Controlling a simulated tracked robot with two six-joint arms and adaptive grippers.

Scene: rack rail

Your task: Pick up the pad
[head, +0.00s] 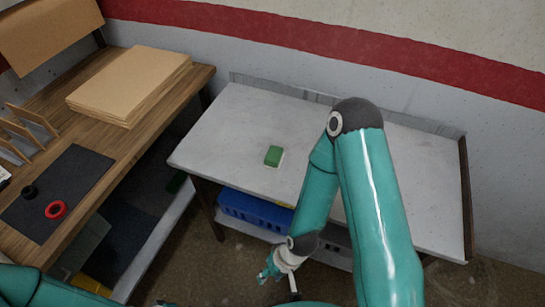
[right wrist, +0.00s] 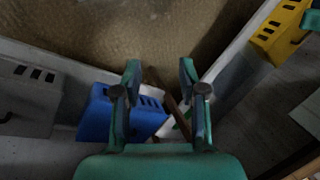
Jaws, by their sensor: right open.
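The pad (head: 273,155) is a small green block with a pale lower edge. It lies flat on the light-grey worktable (head: 225,125), left of the table's middle, with nothing touching it. My right gripper (head: 268,276) is below and in front of the table's front edge, apart from the pad. In the right wrist view its two fingers (right wrist: 160,78) are spread with nothing between them. The pad cannot be made out clearly in that view. Part of my left arm shows at the lower left of the head view, but its gripper cannot be made out.
A blue crate (head: 250,208) sits on the shelf under the table; it also shows in the right wrist view (right wrist: 100,118). A wooden bench (head: 110,150) at left carries stacked cardboard (head: 130,82), a dark mat (head: 75,180) and a red ring (head: 56,210). The tabletop around the pad is clear.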

